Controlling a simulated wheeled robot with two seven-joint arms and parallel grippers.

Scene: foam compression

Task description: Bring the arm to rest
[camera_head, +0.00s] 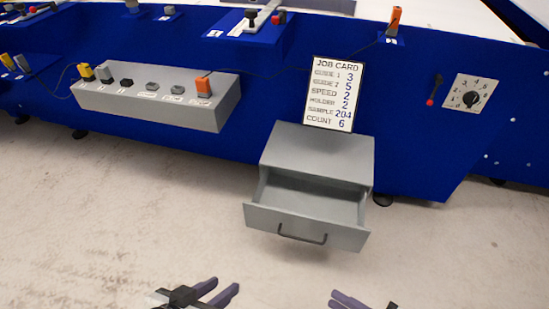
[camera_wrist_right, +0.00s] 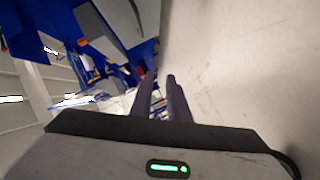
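My left gripper (camera_head: 226,284) shows at the bottom edge of the head view, left of centre. Its two dark purple fingers are apart with nothing between them. My right gripper (camera_head: 334,298) shows at the bottom edge, right of centre, partly cut off by the frame. In the right wrist view its two fingers (camera_wrist_right: 161,76) stand a little apart with nothing between them. Both grippers are in front of the blue machine (camera_head: 420,130), apart from it and touching nothing that I can see. Most of both arms is out of view.
A grey cabinet (camera_head: 315,150) stands against the machine, its drawer (camera_head: 305,228) pulled out and empty. A job card (camera_head: 333,93) stands on it. A grey button box (camera_head: 150,100), a red-handled lever (camera_head: 433,90) and a dial (camera_head: 470,98) are on the front. The pale floor (camera_head: 120,220) is clear.

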